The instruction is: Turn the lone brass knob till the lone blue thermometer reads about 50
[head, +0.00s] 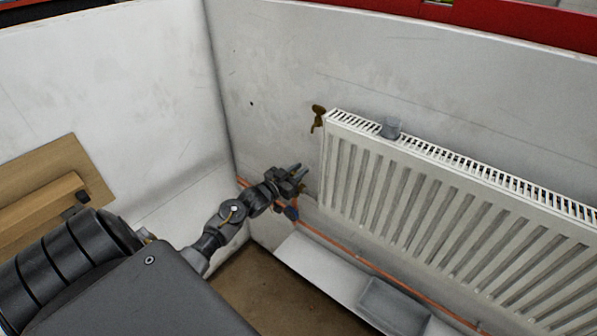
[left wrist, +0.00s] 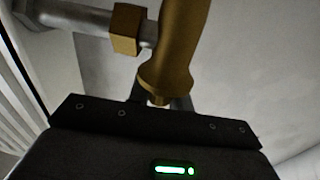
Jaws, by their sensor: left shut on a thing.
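My left gripper (head: 297,178) is by the left end of the white radiator, low on the wall. In the left wrist view, a brass knob (left wrist: 176,45) with a long body and flared lower end sits between the fingers of my left gripper (left wrist: 163,101), which are shut on it. In the head view the gripper hides the knob. My right gripper is not in view.
The white radiator (head: 430,205) fills the right side. A brass fitting (head: 318,118) is at its upper left corner, and a grey box (head: 391,128) sits on top. A grey tray (head: 393,306) lies below. A brass nut (left wrist: 127,30) on a silver pipe is beside the knob.

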